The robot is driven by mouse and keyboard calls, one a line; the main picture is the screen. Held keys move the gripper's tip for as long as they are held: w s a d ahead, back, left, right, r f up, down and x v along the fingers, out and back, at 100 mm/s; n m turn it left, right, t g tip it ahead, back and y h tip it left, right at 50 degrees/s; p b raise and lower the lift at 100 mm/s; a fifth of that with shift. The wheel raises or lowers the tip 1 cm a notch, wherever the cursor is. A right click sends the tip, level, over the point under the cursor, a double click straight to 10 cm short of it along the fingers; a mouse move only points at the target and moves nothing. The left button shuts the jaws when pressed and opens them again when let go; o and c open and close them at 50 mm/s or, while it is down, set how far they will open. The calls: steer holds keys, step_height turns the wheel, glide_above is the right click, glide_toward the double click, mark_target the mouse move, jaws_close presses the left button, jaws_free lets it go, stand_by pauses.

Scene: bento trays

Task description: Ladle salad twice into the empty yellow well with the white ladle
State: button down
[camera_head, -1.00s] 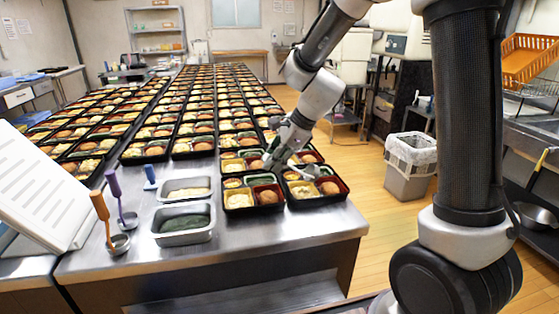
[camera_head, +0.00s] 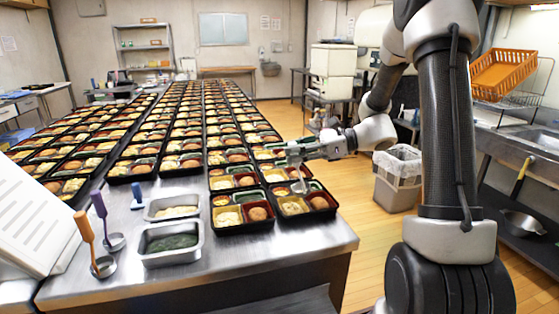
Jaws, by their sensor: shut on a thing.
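My gripper (camera_head: 296,151) is shut on the white ladle (camera_head: 299,178). I cannot tell whether the bowl touches the tray or holds salad. The tray has pale salad (camera_head: 293,208) in its front left well and a brown patty (camera_head: 318,203) in its front right well. The front left tray (camera_head: 245,229) beside it also holds pale salad and a patty. A metal pan of pale salad (camera_head: 177,212) stands left of the trays. I cannot make out an empty yellow well.
A second pan (camera_head: 168,243) with dark green contents stands in front of the salad pan. Orange (camera_head: 84,226) and purple (camera_head: 98,205) ladles stand at the left, with a blue handle (camera_head: 137,189) nearby. Filled trays cover the table behind. A bin (camera_head: 398,180) stands at right.

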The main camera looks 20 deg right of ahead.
steer(key=d+r, duration=0.1)
steer(key=d+r+y, duration=0.1)
steer(key=r, duration=0.1)
steer(key=d+r+y, duration=0.1)
steer(key=shift+r+m, duration=0.2)
steer(key=shift+m, duration=0.1)
steer(key=shift+a, duration=0.2)
